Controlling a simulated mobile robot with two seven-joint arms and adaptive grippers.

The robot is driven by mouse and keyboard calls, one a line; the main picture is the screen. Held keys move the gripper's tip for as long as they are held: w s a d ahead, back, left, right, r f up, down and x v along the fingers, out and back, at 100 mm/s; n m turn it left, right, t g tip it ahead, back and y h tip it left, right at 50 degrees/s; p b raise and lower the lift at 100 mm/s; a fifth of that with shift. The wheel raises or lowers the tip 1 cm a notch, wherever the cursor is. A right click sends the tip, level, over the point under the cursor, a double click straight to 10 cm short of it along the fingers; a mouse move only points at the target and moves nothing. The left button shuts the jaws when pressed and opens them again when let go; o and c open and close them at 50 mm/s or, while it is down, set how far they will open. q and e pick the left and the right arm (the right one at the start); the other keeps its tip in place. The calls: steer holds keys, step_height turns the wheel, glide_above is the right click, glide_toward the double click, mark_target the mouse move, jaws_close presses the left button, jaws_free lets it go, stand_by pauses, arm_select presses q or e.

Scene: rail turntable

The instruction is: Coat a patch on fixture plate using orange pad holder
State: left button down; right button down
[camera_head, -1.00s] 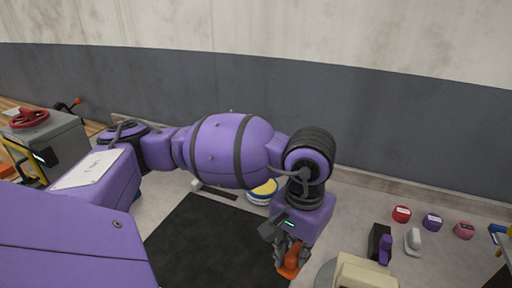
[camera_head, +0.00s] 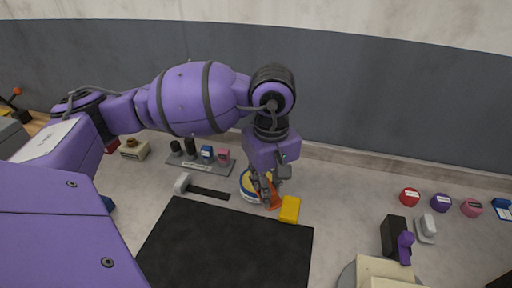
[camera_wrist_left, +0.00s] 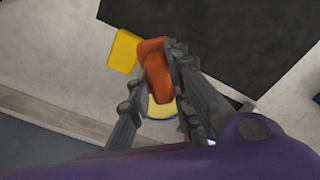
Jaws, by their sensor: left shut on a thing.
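My left gripper (camera_head: 266,196) is shut on the orange pad holder (camera_head: 273,201), which hangs by a round yellow, white and blue tin (camera_head: 247,188). The wrist view shows the orange holder (camera_wrist_left: 156,75) between the fingers, with the tin (camera_wrist_left: 160,108) partly hidden behind them. I cannot tell whether the holder touches the tin. A black, flat square surface (camera_head: 220,250), apparently the fixture plate, lies in front of the tin. It also shows in the wrist view (camera_wrist_left: 225,40). No patch of coating is visible on it. My right gripper is out of view.
A yellow block (camera_head: 290,208) stands just right of the holder. A grey rack (camera_head: 200,167) with several small items is behind left. A white-handled tool (camera_head: 183,183) lies behind the black surface. Coloured pots and a purple-handled tool (camera_head: 405,245) stand at right.

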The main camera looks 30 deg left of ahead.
arm_select(q)
steer(key=shift+w+a+n, duration=1.1)
steer(key=shift+w+n, duration=0.05)
steer(key=shift+n, duration=3.75)
steer(key=shift+w+a+n, duration=1.05)
steer(key=shift+w+n, duration=0.15)
steer(key=shift+n, duration=3.7)
steer(key=shift+w+a+n, duration=1.1)
steer(key=shift+w+n, duration=0.05)
steer(key=shift+n, duration=3.75)
step_height(320, 180, down, 3)
steer(key=shift+r+b, duration=0.15)
steer(key=shift+b, duration=0.2)
steer(key=shift+f+b, duration=0.35)
steer(key=shift+f, duration=0.25)
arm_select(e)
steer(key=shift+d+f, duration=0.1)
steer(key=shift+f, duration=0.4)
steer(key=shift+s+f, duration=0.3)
arm_select(q)
steer(key=shift+f, duration=0.1)
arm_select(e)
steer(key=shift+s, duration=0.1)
